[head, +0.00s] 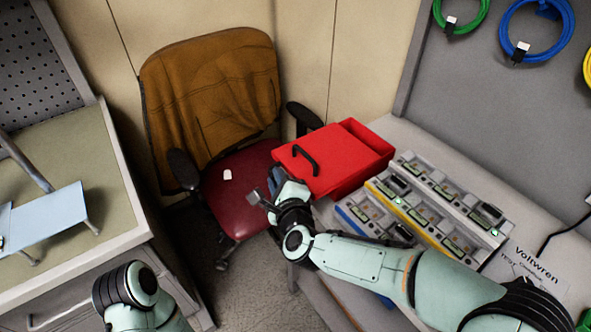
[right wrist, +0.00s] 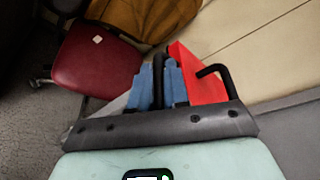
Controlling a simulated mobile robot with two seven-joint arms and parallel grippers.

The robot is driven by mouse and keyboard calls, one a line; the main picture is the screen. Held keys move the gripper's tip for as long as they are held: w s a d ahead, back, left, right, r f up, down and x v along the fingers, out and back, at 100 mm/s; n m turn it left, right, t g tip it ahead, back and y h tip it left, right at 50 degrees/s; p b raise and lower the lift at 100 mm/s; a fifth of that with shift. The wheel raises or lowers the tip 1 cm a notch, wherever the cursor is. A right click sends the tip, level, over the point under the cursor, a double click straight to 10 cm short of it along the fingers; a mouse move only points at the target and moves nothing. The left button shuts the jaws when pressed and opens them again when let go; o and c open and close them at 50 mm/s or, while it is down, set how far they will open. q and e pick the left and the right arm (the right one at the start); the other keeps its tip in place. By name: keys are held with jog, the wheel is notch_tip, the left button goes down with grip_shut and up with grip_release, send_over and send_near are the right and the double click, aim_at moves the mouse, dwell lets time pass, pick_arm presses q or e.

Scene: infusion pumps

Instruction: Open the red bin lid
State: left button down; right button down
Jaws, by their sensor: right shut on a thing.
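The red bin (head: 375,139) stands at the left end of the grey worktop. Its red lid (head: 335,155), with a black arched handle (head: 306,159), sits shifted left, leaving an open strip at the right of the bin. My right gripper (head: 270,190) is at the lid's front left corner, left of the handle. The right wrist view shows its blue fingers (right wrist: 158,85) close together beside the lid (right wrist: 197,83), with the handle (right wrist: 214,74) to their right. My left gripper is not in view.
A chair with a red seat (head: 240,185) and brown back (head: 210,95) stands left of the bin, its armrest (head: 305,115) close behind the lid. Infusion pumps in racks (head: 425,205) stand right of the bin. A bench (head: 75,165) is at left.

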jog(key=s+a, duration=0.5)
jog(key=a, duration=0.2)
jog(key=shift+s+a+b, duration=0.3)
jog(key=shift+s+a, duration=0.05)
jog(key=c, duration=1.5)
grip_release()
jog(key=shift+o, duration=0.2)
jog(key=v, duration=1.3)
jog(key=shift+s, duration=0.25)
